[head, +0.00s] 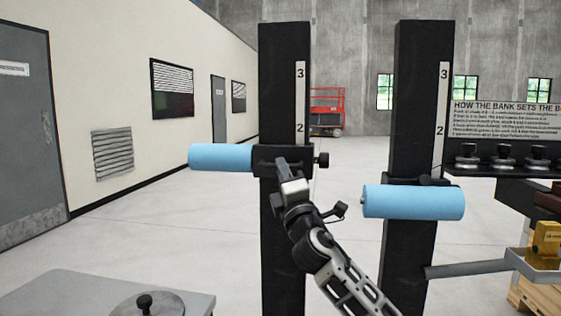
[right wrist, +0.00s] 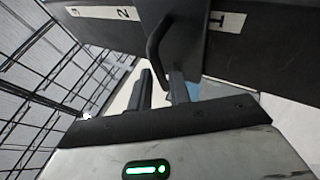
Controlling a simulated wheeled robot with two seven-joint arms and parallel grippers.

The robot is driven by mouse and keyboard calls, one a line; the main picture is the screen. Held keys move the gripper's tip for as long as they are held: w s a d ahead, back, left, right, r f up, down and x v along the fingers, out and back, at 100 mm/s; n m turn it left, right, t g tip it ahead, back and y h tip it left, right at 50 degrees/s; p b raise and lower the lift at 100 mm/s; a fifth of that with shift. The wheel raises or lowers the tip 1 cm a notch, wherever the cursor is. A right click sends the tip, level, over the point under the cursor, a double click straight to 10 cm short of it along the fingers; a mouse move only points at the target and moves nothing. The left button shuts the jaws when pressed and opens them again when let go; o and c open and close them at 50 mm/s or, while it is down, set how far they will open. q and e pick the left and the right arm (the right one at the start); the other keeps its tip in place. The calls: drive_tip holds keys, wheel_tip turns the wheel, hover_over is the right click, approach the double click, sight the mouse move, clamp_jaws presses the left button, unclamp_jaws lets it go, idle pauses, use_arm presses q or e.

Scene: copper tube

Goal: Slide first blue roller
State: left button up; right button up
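The left blue roller (head: 222,158) sticks out to the left from a black carriage (head: 268,160) on the left black post (head: 284,240), a little below the "2" mark. The right blue roller (head: 413,202) sits lower, on the right black post (head: 420,90). My right gripper (head: 288,172) is in front of the left post, at the carriage. In the right wrist view its two dark fingers (right wrist: 163,92) stand apart with a narrow gap, near a curved black handle (right wrist: 158,45); whether they touch it is unclear. My left gripper is out of view.
A dark knob (head: 322,160) sits on the carriage's right side. A shelf with several knobbed weights (head: 503,155) and a sign (head: 505,118) stand at the right. A tray with a yellow block (head: 546,240) is lower right. A grey table (head: 80,295) is lower left.

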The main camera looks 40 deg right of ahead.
drive_tip(key=shift+x, duration=1.15)
